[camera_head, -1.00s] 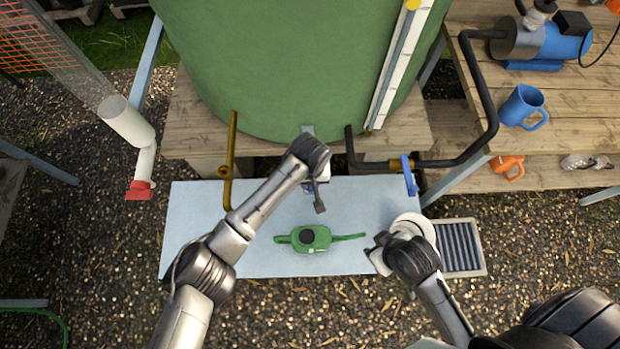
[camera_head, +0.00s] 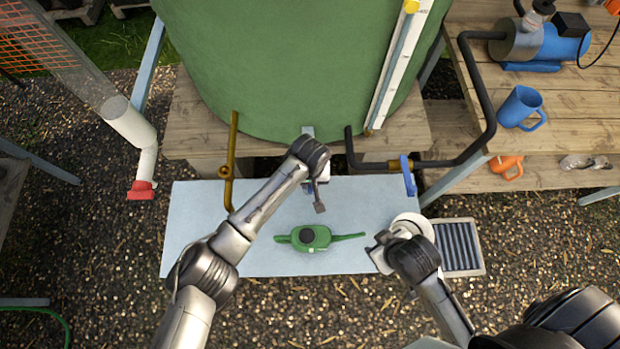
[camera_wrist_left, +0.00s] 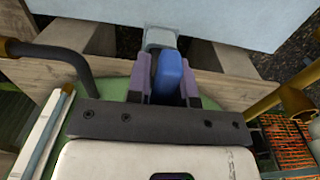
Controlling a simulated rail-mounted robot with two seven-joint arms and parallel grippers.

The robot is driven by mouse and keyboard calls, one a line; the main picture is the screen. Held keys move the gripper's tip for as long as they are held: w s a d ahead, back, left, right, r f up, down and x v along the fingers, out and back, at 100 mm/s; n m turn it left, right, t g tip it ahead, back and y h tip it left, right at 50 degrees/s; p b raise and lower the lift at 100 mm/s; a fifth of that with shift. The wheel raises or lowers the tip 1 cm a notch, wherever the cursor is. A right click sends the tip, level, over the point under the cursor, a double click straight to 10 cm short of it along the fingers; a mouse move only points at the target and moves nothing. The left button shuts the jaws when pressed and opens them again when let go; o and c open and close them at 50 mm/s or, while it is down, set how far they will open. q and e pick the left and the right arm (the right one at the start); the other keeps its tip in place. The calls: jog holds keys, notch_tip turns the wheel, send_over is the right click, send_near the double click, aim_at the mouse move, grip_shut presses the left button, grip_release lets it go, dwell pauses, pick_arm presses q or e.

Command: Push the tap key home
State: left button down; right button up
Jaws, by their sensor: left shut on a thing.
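In the left wrist view a blue key-like piece (camera_wrist_left: 168,75) sits between the two purple fingers of my left gripper (camera_wrist_left: 165,88), which is shut on it. A pale grey block (camera_wrist_left: 160,39) is just beyond the key's tip; I cannot tell whether they touch or how deep the key sits. In the head view my left gripper (camera_head: 318,187) is below the green tank, mostly hidden by its wrist, and the key is not clear there. My right gripper (camera_head: 380,253) is at the board's right edge; its fingers are not clear.
A green watering can (camera_head: 310,237) stands on the pale blue board (camera_head: 200,255). A brass pipe (camera_head: 230,160) and a black pipe with a blue lever (camera_head: 408,175) flank my left wrist. The green tank (camera_head: 290,70) rises behind. A drain grate (camera_head: 461,247) lies right.

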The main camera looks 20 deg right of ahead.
dwell(0.5)
pick_arm(q)
jog(key=shift+f, duration=0.55)
jog(key=shift+a+f, duration=0.1)
dwell(0.8)
jog(key=shift+f+p, duration=0.1)
jog(key=shift+p, duration=0.25)
dwell(0.4)
jog(key=shift+a+p, duration=0.1)
jog(key=shift+p, duration=0.3)
dwell(0.6)
